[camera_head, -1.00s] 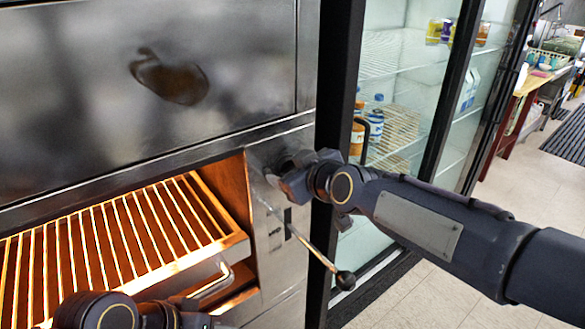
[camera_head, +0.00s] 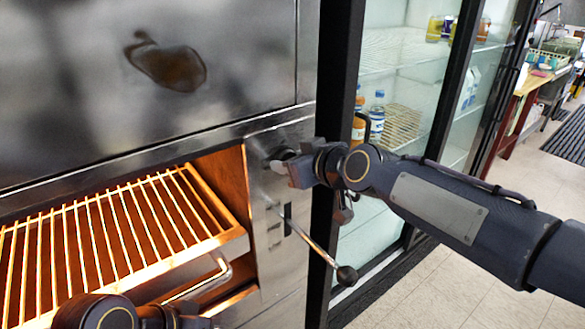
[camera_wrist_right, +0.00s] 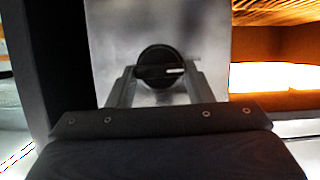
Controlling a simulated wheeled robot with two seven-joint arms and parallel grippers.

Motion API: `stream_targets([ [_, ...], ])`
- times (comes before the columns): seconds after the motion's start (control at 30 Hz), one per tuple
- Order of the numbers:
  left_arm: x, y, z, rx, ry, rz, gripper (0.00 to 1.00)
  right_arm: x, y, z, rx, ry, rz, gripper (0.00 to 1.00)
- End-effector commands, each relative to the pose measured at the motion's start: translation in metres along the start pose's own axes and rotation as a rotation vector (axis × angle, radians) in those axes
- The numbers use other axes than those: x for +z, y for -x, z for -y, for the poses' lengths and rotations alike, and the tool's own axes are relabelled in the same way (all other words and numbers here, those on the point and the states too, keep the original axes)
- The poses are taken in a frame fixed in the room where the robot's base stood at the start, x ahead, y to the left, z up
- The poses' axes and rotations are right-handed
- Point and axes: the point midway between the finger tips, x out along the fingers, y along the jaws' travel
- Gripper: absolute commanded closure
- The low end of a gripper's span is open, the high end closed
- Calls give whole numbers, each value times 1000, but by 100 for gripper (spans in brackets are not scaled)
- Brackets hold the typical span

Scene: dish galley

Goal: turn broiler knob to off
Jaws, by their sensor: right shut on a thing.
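The broiler knob (camera_wrist_right: 160,62) is round and black, with a white mark on its bar that points right in the wrist view. It sits on the bare metal panel (camera_head: 265,240) beside the glowing broiler opening. My right gripper (camera_wrist_right: 160,82) has its two fingers on either side of the knob and is shut on it. In the head view, my right gripper (camera_head: 292,168) reaches the panel from the right and hides part of the knob. My left gripper (camera_head: 175,316) shows only partly at the bottom edge, and its jaws cannot be made out.
The orange-lit wire rack (camera_head: 110,240) fills the broiler opening on the left. A metal lever with a black ball end (camera_head: 346,276) sticks out below my right gripper. A glass-door fridge (camera_head: 400,100) stands to the right. Open floor (camera_head: 420,290) lies at the lower right.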

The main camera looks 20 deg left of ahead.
Motion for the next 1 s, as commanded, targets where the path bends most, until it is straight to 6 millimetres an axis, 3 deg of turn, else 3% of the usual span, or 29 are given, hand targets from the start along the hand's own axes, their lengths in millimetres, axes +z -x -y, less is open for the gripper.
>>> stream_targets([
  [0.2, 11, -22, 10, 0, 0, 0, 64, 5, -2, -4, -76, -191, -1, 76],
  [1.0, 36, -72, 33, 0, 0, 0, 64, 9, -4, -10, -369, -892, 0, 77],
])
